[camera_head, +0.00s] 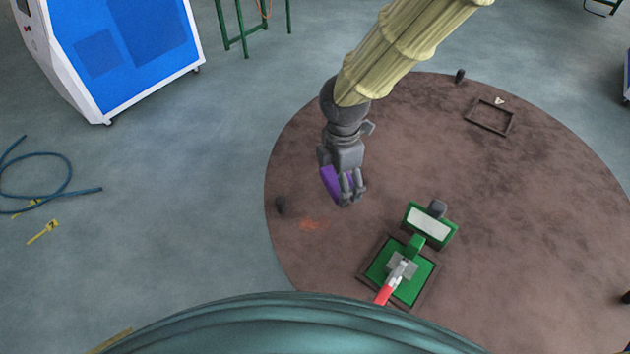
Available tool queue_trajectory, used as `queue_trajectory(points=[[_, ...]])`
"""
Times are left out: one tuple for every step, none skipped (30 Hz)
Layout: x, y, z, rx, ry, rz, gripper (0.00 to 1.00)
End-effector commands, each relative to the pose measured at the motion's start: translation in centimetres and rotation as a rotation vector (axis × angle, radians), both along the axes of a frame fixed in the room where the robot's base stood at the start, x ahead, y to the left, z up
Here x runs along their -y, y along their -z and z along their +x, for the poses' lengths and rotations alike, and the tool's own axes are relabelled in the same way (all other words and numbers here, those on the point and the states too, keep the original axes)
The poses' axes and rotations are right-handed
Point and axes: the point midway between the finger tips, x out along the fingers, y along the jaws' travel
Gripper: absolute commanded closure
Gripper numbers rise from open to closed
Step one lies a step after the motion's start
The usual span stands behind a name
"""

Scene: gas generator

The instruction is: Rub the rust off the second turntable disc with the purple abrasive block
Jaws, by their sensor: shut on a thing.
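A large brown, mottled turntable disc (480,190) fills the right half of the head view. A small orange rust patch (312,224) shows on its left part. My gripper (352,188) is shut on the purple abrasive block (333,182), which sticks out on its left side. The block appears to be above the disc, up and to the right of the rust patch in the picture; its exact height cannot be told. The fingers hide part of the block. I cannot tell from this view whether this is the second disc.
A green device with a red handle (385,294) sits in a square frame (428,292) on the disc. A green box with a white panel (430,223) stands beside it. An empty dark frame (490,117) lies farther back. Blue hose (55,183) and yellow markers (43,232) lie on the floor.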

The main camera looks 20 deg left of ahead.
Motion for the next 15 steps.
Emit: queue_trajectory(points=[[-0.9, -0.5, -1.1, -0.006, -0.096, 0.002, 0.46], [-1.4, -0.5, -1.6, -0.007, -0.152, 0.002, 0.46], [-2.0, -0.6, -2.2, -0.010, -0.220, 0.004, 0.46], [-2.4, -0.7, -2.6, -0.012, -0.266, 0.006, 0.46], [-2.7, -0.7, -3.0, -0.013, -0.308, 0.007, 0.46], [-3.1, -0.8, -3.5, -0.014, -0.358, 0.008, 0.46], [-3.4, -0.8, -3.8, -0.015, -0.390, 0.008, 0.46], [-3.6, -0.8, -4.0, -0.016, -0.418, 0.010, 0.46], [-3.8, -0.8, -4.3, -0.017, -0.448, 0.010, 0.46], [-3.9, -0.8, -4.4, -0.017, -0.464, 0.011, 0.46], [-4.0, -0.8, -4.6, -0.018, -0.478, 0.011, 0.46], [-4.1, -0.7, -4.7, -0.018, -0.491, 0.011, 0.46], [-4.2, -0.7, -4.7, -0.018, -0.497, 0.012, 0.46], [-4.2, -0.6, -4.8, -0.018, -0.501, 0.012, 0.46], [-4.2, -0.4, -4.8, -0.018, -0.503, 0.012, 0.46]])
